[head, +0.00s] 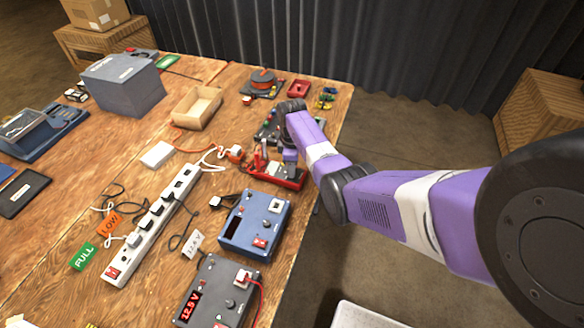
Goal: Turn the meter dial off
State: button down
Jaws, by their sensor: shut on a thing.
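The meter (291,183) looks like a red-cased unit near the right edge of the table, with a dark face partly covered by my arm. My gripper (289,157) points down over the meter at its far side. It is shut, seemingly on the meter's dial. The dial and the fingertips are too small and too covered to see clearly, so the dial's setting cannot be read.
A blue box with a red switch (255,226) and a grey supply reading 12.5 V (215,292) stand nearer. Loose cables cross the table.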

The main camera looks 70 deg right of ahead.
jog(key=shift+n, duration=0.9)
jog(key=c, duration=1.2)
grip_release()
jog(key=shift+r, duration=3.9)
